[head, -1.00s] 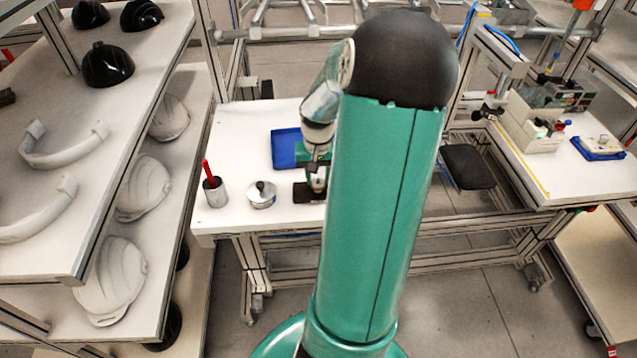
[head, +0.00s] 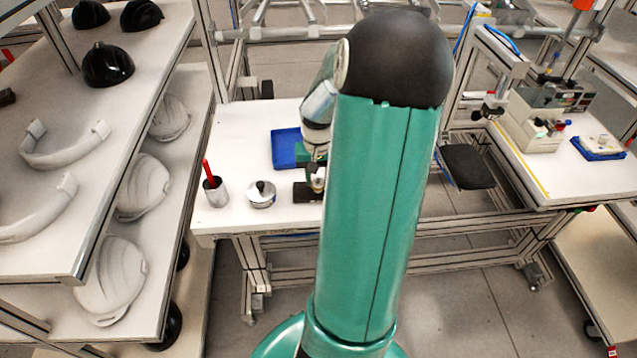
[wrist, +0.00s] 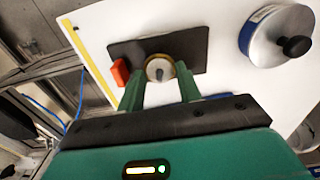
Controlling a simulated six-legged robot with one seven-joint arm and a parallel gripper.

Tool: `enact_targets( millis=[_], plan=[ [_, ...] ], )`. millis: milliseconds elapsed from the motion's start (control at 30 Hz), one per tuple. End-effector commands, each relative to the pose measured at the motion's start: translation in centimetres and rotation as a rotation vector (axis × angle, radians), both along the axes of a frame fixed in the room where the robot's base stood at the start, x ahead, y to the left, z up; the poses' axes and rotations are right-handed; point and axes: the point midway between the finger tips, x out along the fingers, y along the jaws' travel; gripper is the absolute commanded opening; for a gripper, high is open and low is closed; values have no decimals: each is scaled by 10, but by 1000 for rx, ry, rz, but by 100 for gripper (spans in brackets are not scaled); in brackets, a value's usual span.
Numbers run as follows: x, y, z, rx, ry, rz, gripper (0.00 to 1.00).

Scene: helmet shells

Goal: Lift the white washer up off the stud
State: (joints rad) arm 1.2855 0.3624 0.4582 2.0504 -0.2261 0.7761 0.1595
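The washer (wrist: 152,64) is a pale, tan-looking ring in the wrist view. It sits around a grey stud (wrist: 160,72) on a dark plate (wrist: 190,50). My gripper (wrist: 160,77) has its two green fingers apart, one on each side of the washer, with small gaps showing. How far the fingertips are above the plate is hard to tell. In the head view my gripper (head: 317,180) is small and partly behind my arm, over the dark plate (head: 303,192); the washer cannot be made out clearly there.
A red block (wrist: 120,72) stands at the plate's edge beside the left finger. A round silver container with a black knob (head: 261,195) stands left of the plate in the head view. A cup with a red item (head: 215,190) and a blue tray (head: 286,148) share the white table (head: 245,130).

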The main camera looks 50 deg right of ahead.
Motion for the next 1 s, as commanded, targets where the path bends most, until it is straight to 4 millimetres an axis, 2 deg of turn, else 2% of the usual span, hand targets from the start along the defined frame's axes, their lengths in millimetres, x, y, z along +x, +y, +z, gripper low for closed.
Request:
enact_targets(
  millis=[100,200,1000],
  plan=[
    [0,0,0,0,0,0,35],
    [0,0,0,0,0,0,19],
    [0,0,14,-3,3,2,19]
  ],
)
